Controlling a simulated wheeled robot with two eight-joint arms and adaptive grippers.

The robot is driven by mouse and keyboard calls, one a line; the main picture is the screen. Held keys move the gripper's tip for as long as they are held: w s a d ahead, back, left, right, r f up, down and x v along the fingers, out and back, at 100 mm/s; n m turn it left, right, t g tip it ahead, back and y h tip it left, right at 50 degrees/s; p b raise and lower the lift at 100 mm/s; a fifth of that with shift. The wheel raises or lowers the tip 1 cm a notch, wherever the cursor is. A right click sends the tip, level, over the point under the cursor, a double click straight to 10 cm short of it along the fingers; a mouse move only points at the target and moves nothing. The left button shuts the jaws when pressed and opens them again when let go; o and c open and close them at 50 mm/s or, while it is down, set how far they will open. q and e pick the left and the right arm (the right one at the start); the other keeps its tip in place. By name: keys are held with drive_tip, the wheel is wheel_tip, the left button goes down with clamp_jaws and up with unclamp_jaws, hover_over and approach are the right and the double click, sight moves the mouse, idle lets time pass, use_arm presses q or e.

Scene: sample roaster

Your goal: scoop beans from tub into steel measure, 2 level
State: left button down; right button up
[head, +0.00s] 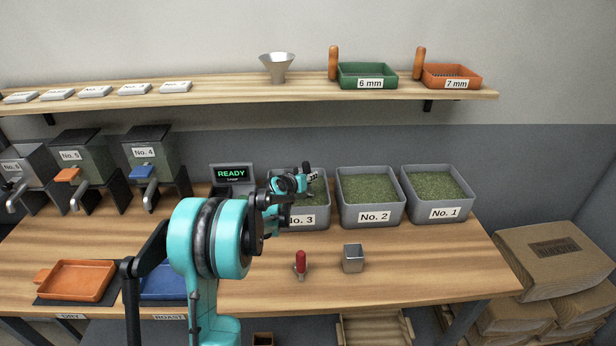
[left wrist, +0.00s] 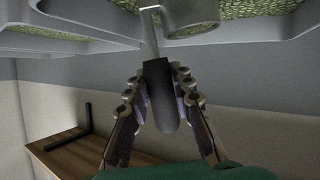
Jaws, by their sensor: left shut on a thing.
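My left gripper (head: 303,182) is at tub No. 3 (head: 322,217) in the head view, and the arm hides part of that tub. The left wrist view shows it shut on the dark handle (left wrist: 159,90) of a scoop, with a metal cup (left wrist: 192,16) at the far end by the green beans. I cannot tell whether the cup holds beans. Tub No. 2 (head: 373,214) and tub No. 1 (head: 446,214) stand to the right, filled with green beans. The square steel measure (head: 353,260) stands upright on the table in front of tub No. 2. My right gripper is not in view.
A red-handled tool (head: 300,262) stands left of the measure. A READY display (head: 232,174) stands left of tub No. 3. Orange (head: 76,280) and blue (head: 163,284) trays lie at front left. Sacks (head: 550,261) are at right. Table right of the measure is clear.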

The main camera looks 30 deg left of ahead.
sight(308, 163)
use_arm(q)
drive_tip(key=shift+r, duration=0.1)
wheel_tip(308, 163, up, 8)
drive_tip(key=p, duration=0.5)
drive_tip(key=shift+r+p, duration=0.15)
drive_tip(key=shift+p, duration=0.2)
